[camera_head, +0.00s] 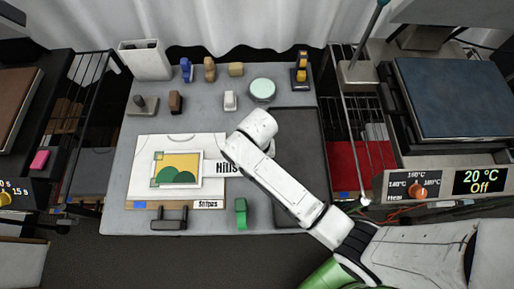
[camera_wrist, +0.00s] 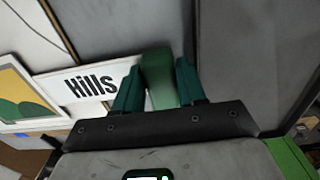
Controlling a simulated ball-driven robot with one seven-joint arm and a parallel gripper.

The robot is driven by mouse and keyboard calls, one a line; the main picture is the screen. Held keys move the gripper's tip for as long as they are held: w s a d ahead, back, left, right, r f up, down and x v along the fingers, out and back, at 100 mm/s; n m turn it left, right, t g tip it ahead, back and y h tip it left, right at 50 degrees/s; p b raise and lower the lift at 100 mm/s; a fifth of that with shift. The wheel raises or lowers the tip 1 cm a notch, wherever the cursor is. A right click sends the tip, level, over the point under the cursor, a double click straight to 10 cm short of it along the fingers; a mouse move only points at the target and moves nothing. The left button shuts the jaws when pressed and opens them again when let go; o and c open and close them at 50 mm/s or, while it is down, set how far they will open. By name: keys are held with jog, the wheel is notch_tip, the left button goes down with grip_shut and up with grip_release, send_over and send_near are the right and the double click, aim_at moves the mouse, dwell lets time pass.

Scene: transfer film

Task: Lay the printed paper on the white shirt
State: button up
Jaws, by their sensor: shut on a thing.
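The white shirt (camera_head: 142,147) lies flat on a board at the left of the table. The printed paper (camera_head: 180,161), a yellow and green picture with a pale border, lies on the shirt. Small green patches show at some of its corners. In the wrist view, part of the printed paper (camera_wrist: 16,88) shows at the left edge. My gripper (camera_wrist: 158,85) has dark teal fingers shut on a pale green thing (camera_wrist: 158,75), right of the "Hills" label (camera_wrist: 88,86). In the head view my white arm hides the gripper and the held thing.
A small green object (camera_head: 241,213) stands right of the "Stripes" label (camera_head: 208,204). A dark tray (camera_head: 297,128) lies on the right, partly under my arm. Several small objects and a round pale-green container (camera_head: 262,89) stand at the back. A heating machine (camera_head: 440,185) reads Off.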

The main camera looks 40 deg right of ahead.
jog(key=shift+f, duration=0.15)
jog(key=o, duration=1.2)
jog(key=shift+c, duration=0.2)
